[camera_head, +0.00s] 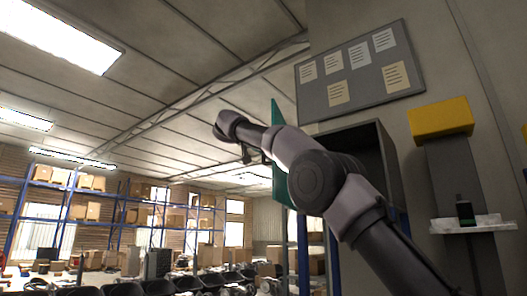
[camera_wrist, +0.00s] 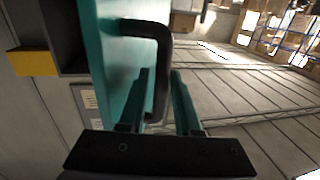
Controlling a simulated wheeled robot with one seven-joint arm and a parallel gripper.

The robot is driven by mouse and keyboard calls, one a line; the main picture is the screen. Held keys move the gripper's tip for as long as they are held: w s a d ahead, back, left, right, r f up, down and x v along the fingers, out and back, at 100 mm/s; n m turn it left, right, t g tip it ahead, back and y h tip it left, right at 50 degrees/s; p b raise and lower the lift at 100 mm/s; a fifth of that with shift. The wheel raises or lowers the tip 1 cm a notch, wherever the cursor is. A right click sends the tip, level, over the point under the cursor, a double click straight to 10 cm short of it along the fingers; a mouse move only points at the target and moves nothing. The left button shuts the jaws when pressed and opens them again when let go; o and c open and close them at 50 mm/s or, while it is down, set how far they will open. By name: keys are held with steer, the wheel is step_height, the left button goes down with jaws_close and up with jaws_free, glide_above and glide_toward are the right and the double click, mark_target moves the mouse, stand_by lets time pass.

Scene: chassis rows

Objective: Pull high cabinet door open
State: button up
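The high cabinet (camera_head: 388,150) is a dark grey box on the wall, with its front uncovered and its interior showing. Its teal door (camera_head: 276,115) stands swung open at the left; my arm hides much of it. In the wrist view the door (camera_wrist: 118,75) fills the left middle, with a dark, bent bar handle (camera_wrist: 160,45) on its face. In the head view my gripper (camera_head: 255,156) is small and partly hidden beside the door.
A notice board (camera_head: 350,85) hangs above the cabinet. A yellow box (camera_head: 441,117) and a white shelf (camera_head: 470,224) with a dark bottle are at the right. Blue storage racks (camera_head: 120,210) stand far back left. The air left of the door looks clear.

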steer(key=shift+s, duration=0.1)
steer(key=v, duration=1)
steer(key=shift+s+a, duration=0.2)
steer(key=shift+s, duration=0.05)
